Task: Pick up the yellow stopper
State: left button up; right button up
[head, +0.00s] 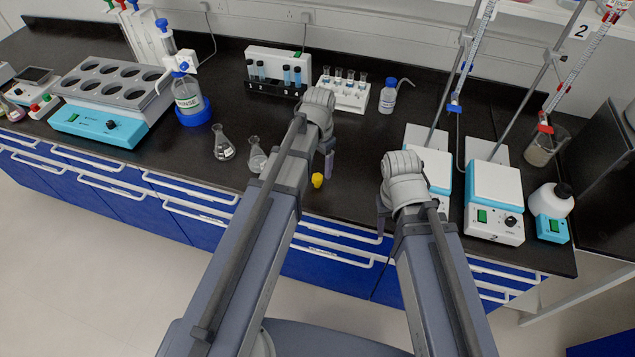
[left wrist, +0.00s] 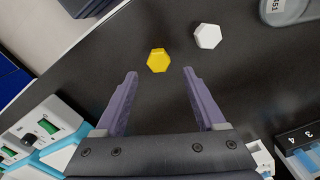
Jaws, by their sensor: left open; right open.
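The yellow stopper (head: 317,180) lies on the black bench top near its front edge, just right of my left arm. In the left wrist view the yellow stopper (left wrist: 157,60) looks six-sided, just beyond and between my left fingertips. My left gripper (left wrist: 160,74) is open and empty, its purple fingers apart; in the head view one finger of the left gripper (head: 328,165) shows beside the stopper. My right gripper (head: 383,215) is mostly hidden by its own wrist, over the bench's front edge, away from the stopper.
A white stopper (left wrist: 207,36) lies close beside the yellow one. A flask (head: 257,156) stands left of my left wrist, another flask (head: 223,148) further left. A tube rack (head: 350,100) stands behind. White-and-teal stirrers (head: 493,205) stand on the right.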

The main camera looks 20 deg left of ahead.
aim_at(318, 176)
pick_arm(q)
jog(key=f+b, duration=0.5)
jog(key=shift+s+a+f, duration=0.1)
jog(key=shift+s+f, duration=0.05)
jog(key=shift+s, duration=0.2)
grip_shut()
dwell(0.4)
